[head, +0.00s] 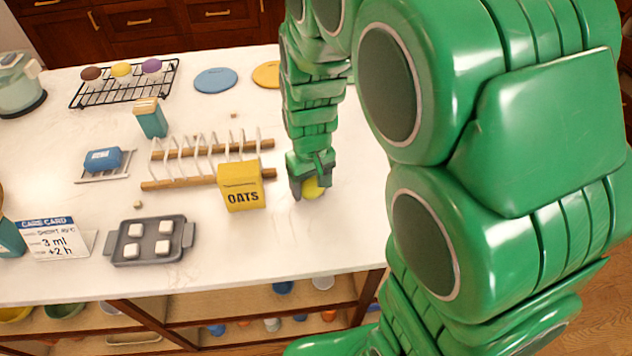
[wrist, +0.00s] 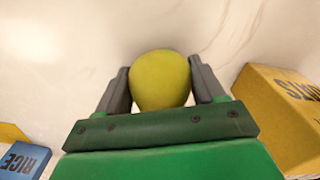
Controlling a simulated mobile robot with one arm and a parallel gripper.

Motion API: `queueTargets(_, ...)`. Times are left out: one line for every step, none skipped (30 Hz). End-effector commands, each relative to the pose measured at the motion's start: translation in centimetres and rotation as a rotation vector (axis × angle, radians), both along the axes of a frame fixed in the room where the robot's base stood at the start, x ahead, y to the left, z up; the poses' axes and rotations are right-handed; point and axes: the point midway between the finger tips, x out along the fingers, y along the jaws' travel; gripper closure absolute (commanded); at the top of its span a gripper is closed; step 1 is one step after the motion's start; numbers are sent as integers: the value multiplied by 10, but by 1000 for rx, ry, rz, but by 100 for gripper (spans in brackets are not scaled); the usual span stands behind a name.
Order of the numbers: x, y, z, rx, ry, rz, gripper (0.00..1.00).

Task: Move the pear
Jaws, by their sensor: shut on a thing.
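The pear (wrist: 160,80) is yellow-green and sits between the two grey fingers of my gripper (wrist: 160,88) in the wrist view. Both fingers touch its sides, so my gripper is shut on it.
The yellow oats box (head: 241,187) stands close to the left of my gripper. A wooden rack with white prongs (head: 205,160) lies behind it. A grey tray with white cubes (head: 148,240) is at the front left. The counter right of the pear is clear.

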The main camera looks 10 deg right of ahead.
Motion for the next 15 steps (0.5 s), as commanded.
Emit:
queueTargets(0, 0, 0, 0, 0, 0, 68)
queueTargets(0, 0, 0, 0, 0, 0, 68)
queueTargets(0, 0, 0, 0, 0, 0, 68)
queueTargets(0, 0, 0, 0, 0, 0, 68)
queueTargets(0, 0, 0, 0, 0, 0, 68)
queueTargets(0, 0, 0, 0, 0, -1, 68)
queueTargets(0, 0, 0, 0, 0, -1, 68)
queueTargets(0, 0, 0, 0, 0, -1, 68)
queueTargets(0, 0, 0, 0, 0, -1, 26)
queueTargets(0, 0, 0, 0, 0, -1, 21)
queueTargets(0, 0, 0, 0, 0, -1, 16)
queueTargets(0, 0, 0, 0, 0, -1, 10)
queueTargets(0, 0, 0, 0, 0, -1, 6)
queueTargets(0, 0, 0, 0, 0, -1, 2)
queueTargets(0, 0, 0, 0, 0, -1, 2)
